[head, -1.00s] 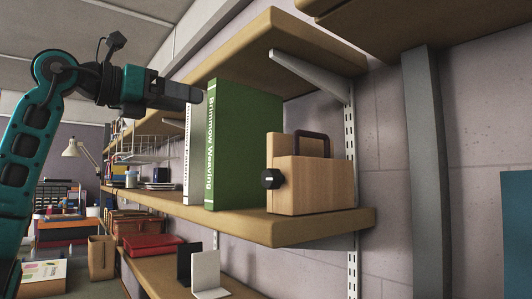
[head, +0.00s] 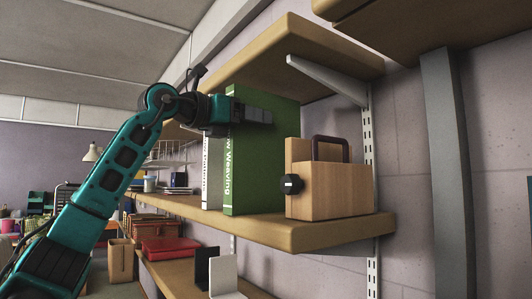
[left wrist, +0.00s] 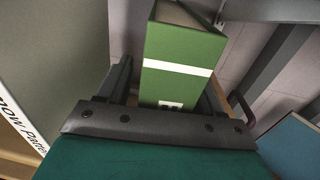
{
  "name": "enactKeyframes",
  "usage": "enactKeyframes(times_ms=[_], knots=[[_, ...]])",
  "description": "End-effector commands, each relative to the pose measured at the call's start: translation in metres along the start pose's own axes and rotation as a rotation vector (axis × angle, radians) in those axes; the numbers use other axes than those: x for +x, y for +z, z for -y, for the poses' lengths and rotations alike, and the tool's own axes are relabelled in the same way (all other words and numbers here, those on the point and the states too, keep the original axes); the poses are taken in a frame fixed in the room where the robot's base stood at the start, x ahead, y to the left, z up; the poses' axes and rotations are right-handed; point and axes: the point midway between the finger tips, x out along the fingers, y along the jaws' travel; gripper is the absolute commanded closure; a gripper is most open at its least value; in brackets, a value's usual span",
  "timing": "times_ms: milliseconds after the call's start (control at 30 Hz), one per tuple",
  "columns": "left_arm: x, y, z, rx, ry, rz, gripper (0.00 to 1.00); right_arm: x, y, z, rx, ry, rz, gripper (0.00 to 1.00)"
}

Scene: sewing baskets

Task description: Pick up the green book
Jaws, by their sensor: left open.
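The green book (head: 262,165), with "Weaving" readable on its spine, stands upright on the upper wooden shelf (head: 320,232). My left gripper (head: 252,115) is at the upper part of the book. One finger lies along the book's right cover; the other is hidden in the head view. In the left wrist view, the green book (left wrist: 178,85) with its white band sits between the two open fingers, and the gripper's base is close to the spine. I cannot tell whether the fingers touch the covers. My right gripper is in neither view.
A white-spined book (head: 212,170) stands close on the green book's left; its grey cover (left wrist: 50,50) fills the left of the wrist view. A wooden box (head: 330,190) with a dark knob stands on the right. A shelf board (head: 290,50) is above. Bookends (head: 222,272) are below.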

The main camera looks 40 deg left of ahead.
Motion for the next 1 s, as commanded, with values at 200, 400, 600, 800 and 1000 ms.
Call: enactKeyframes(times_ms=[200,400,600,800,1000], knots=[[0.0042,0.0004,-0.0002,0.001,0.001,0.001,0.34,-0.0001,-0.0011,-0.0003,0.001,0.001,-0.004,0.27],[0.0039,0.0004,-0.0002,0.001,0.001,0.001,0.46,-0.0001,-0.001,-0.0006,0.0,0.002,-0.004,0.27],[0.0038,0.0004,-0.0002,0.001,0.001,0.001,0.66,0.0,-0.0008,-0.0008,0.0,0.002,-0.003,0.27],[0.0038,0.0004,-0.0002,0.001,0.001,0.001,0.85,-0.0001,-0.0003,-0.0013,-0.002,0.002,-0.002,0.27],[0.0038,0.0003,-0.0002,0.001,0.001,0.0,1.0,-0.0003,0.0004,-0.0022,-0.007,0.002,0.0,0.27]])
